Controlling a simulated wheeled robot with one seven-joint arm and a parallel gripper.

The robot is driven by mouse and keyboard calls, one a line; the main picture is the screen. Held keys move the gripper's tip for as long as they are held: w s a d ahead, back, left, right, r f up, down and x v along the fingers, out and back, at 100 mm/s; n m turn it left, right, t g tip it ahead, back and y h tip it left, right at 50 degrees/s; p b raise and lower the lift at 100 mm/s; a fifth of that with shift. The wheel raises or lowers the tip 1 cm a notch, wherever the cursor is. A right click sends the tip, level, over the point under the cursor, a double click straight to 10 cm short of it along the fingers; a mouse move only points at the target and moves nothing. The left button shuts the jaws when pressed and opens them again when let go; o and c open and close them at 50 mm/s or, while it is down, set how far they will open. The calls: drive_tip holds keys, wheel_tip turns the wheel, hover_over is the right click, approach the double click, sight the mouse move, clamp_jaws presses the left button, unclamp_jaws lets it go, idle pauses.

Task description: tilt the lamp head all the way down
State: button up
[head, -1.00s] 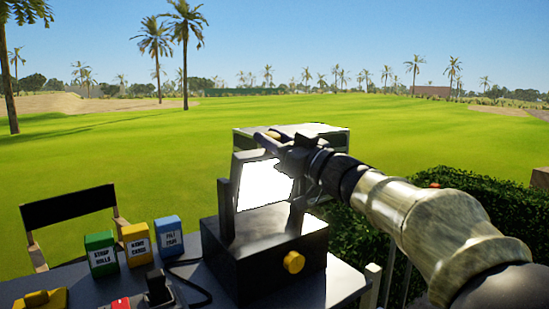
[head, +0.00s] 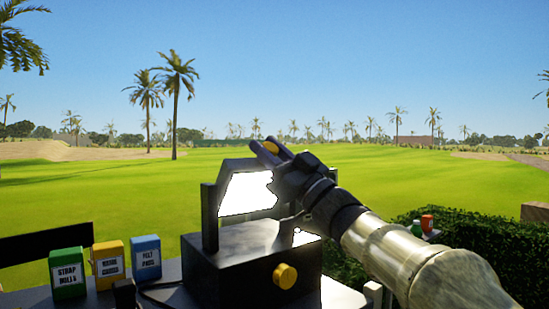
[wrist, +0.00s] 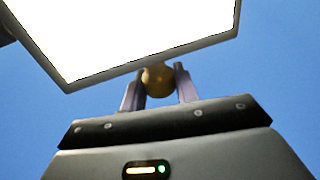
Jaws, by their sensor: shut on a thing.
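The lamp has a black base box (head: 235,255) with a yellow knob (head: 285,276) on its front. Its lamp head (head: 240,164), with a glowing white face, sits tilted between upright bracket arms. My gripper (head: 270,149) is at the upper right edge of the lamp head, shut on a small yellow-brass ball grip. In the wrist view, the ball grip (wrist: 158,79) lies between the two fingers, just beyond the edge of the bright face (wrist: 130,30). My wrist hides the right side of the lamp head.
Green, yellow and blue boxes (head: 107,260) stand left of the lamp on the dark cart top. A cable runs beside the base. A hedge (head: 470,260), with a small red and a green item near it, is at the right. Open sky is above the lamp.

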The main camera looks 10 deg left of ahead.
idle(0.3)
drive_tip(key=o, duration=1)
drive_tip(key=shift+c, duration=0.2)
drive_tip(key=b+v, duration=0.6)
drive_tip(key=v, duration=1.1)
drive_tip(key=shift+f, duration=0.25)
